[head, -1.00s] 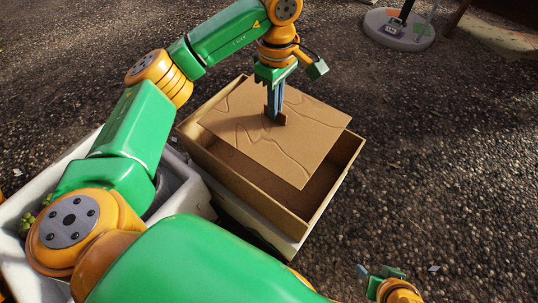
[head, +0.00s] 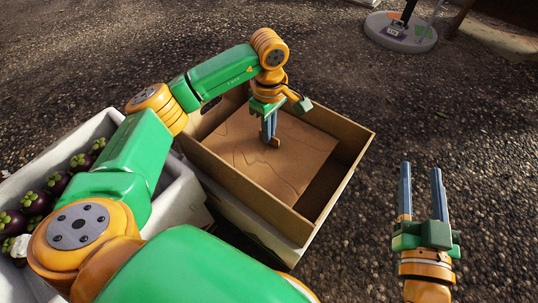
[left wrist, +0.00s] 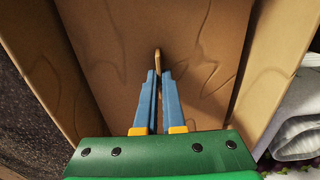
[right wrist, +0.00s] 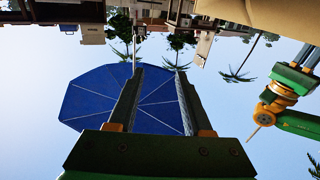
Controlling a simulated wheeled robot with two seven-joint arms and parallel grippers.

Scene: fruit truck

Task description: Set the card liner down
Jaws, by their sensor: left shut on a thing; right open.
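The card liner (head: 247,150) is a flat brown sheet with wavy creases and a small upright tab at its middle. It lies low inside the open cardboard box (head: 348,165), with a dark gap along the right side. My left gripper (head: 270,138) is shut on the tab from above. The left wrist view shows its blue fingers (left wrist: 157,75) pinching the tab, with the liner (left wrist: 190,35) around it between the box walls. Whether the liner touches the bottom is hidden. My right gripper (head: 421,170) is open and empty, right of the box.
A white crate (head: 188,197) with several mangosteen-like dark fruits (head: 35,202) stands left of the box, partly behind my left arm. A round grey base (head: 400,32) stands at the upper right. Open asphalt lies right of the box. A blue parasol (right wrist: 90,105) shows in the right wrist view.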

